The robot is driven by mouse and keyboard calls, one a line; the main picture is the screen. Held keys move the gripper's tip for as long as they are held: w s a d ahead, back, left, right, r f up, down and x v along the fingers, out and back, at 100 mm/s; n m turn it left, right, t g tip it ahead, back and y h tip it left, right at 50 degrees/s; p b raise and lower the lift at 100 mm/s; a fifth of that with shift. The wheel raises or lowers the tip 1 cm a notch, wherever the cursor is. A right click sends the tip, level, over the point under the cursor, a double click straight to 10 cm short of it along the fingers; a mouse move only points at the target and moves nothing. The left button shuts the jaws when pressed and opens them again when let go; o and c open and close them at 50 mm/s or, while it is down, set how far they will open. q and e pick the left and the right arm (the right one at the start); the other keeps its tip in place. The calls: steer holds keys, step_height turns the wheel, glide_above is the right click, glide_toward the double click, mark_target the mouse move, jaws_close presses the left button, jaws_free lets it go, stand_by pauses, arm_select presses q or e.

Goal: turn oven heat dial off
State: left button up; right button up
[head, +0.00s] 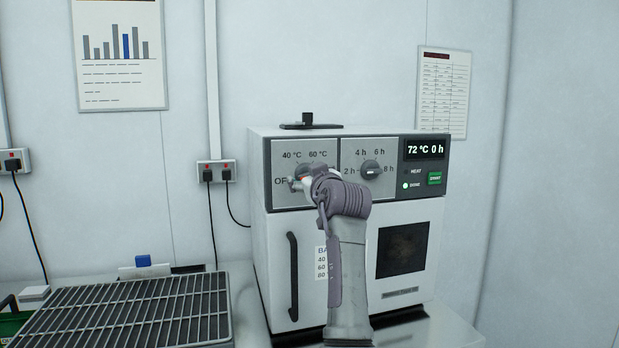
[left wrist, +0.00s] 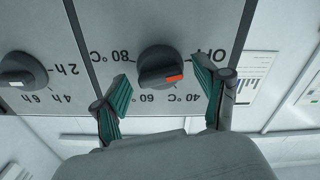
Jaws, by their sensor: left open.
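The oven (head: 275,240) stands on the counter with its door shut. Its heat dial (head: 303,171) is a dark round knob, partly hidden behind my left gripper (head: 307,179) in the head view. In the upside-down left wrist view, the heat dial (left wrist: 158,67) lies between the two green-padded fingers of my open left gripper (left wrist: 160,73). A gap shows on both sides, so the fingers do not grip it. The dial's red mark (left wrist: 174,79) points between OFF and 40 °C. My right gripper is out of view.
A time dial (head: 372,170) sits right of the heat dial. The display (head: 425,148) reads 72 °C 0 h, and the DONE light is lit. A dark handle (head: 293,275) is on the door. A wire rack (head: 140,310) lies at the left.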

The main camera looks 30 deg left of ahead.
arm_select(q)
steer(key=v, duration=0.7)
steer(key=shift+d, duration=0.25)
steer(key=shift+s, duration=0.1)
